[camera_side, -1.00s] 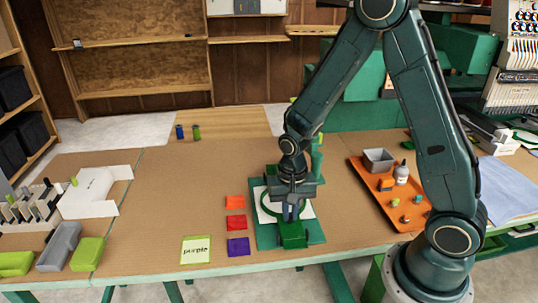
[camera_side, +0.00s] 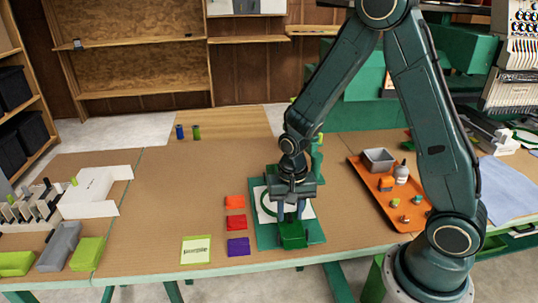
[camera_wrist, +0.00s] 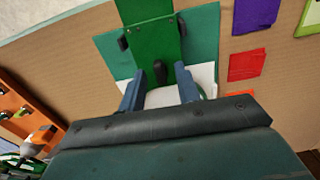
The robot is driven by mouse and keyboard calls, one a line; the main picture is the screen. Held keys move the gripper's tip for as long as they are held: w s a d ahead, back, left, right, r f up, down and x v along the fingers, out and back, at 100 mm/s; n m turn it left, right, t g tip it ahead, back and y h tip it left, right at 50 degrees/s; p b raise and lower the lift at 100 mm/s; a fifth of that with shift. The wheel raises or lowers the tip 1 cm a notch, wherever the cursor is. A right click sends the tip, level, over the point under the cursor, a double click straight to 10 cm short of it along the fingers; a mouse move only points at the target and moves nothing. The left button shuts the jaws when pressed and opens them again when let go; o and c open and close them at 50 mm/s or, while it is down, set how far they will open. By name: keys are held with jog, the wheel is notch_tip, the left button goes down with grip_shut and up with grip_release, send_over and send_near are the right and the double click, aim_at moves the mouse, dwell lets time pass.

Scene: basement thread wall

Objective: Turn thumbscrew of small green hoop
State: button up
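The small green hoop (camera_side: 263,207) lies around white cloth on a green board (camera_side: 264,240), mostly under my gripper. A green block (camera_side: 293,236) stands at the board's front edge; in the wrist view the block (camera_wrist: 150,38) has small dark knobs on it. My gripper (camera_side: 291,211) points down over the hoop, beside the block. In the wrist view its two blue fingers (camera_wrist: 160,88) are apart. A small dark knob (camera_wrist: 160,72), perhaps the thumbscrew, shows between the fingertips; I cannot tell whether they touch it.
Red, orange and purple cloth squares (camera_side: 237,222) lie left of the board, with a green-edged card (camera_side: 196,250) beyond them. An orange tray (camera_side: 404,221) with a grey bin and small items is to the right. The table's middle left is clear.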

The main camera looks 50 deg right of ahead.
aim_at(290, 215)
notch_tip(290, 215, up, 14)
jog(key=shift+f, duration=0.15)
dwell(0.7)
jog(key=shift+s, duration=0.1)
jog(key=s+a+r+n+t, duration=0.1)
jog(key=s+r+n+t, duration=0.4)
jog(key=s+r+n, duration=0.4)
jog(key=s+r, duration=0.2)
jog(key=s, duration=0.4)
jog(key=shift+s+a+t, duration=0.15)
jog(key=shift+a+t, duration=0.05)
jog(key=shift+t, duration=0.1)
dwell(0.9)
